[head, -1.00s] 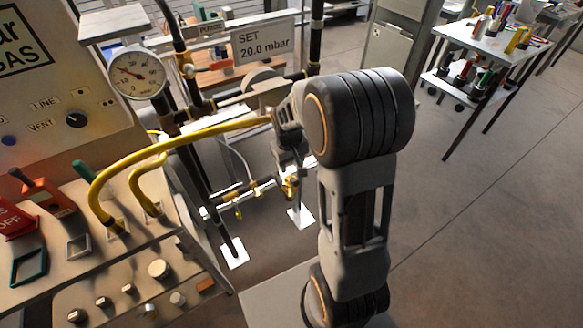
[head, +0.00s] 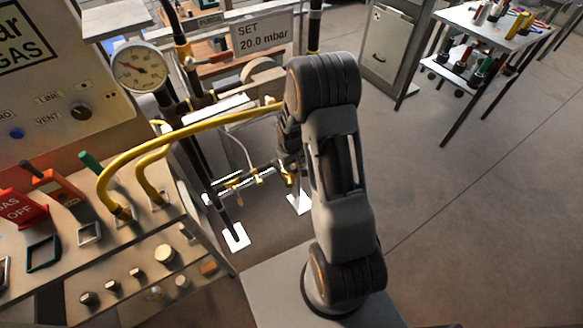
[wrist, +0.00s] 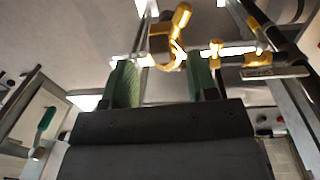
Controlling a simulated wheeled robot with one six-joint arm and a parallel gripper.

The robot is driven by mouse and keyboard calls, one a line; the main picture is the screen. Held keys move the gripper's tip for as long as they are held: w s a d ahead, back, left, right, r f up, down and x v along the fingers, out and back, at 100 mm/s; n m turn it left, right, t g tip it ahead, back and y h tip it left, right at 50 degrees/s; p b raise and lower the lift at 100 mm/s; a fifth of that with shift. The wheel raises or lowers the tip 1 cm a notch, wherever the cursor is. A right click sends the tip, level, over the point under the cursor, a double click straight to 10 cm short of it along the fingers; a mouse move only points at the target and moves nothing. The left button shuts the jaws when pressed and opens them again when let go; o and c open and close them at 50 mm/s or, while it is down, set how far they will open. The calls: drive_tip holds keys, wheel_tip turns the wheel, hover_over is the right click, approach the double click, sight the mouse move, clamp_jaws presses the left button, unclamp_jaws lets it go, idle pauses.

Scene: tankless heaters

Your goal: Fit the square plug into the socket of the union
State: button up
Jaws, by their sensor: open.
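My gripper (wrist: 162,76) is open in the wrist view, with its two green finger pads apart and nothing held between them. A brass fitting (wrist: 166,48) with a rounded body and a stub shows just beyond and between the fingertips; I cannot tell whether it is the union. More brass fittings (wrist: 257,58) sit on a pipe to its right. In the head view, brass fittings (head: 257,177) show on the low pipework, left of my arm, which hides my fingertips. I cannot make out the square plug or the union's socket for sure.
A control panel (head: 150,250) with knobs and a red lever fills the left. A yellow hose (head: 190,133) arches from it towards my arm. A pressure gauge (head: 140,67) stands above. A cart (head: 480,45) with tools is at the back right. The floor on the right is clear.

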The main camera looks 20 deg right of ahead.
sight(294, 168)
drive_tip(key=shift+d+f, duration=0.15)
drive_tip(key=shift+f, duration=1.65)
clamp_jaws()
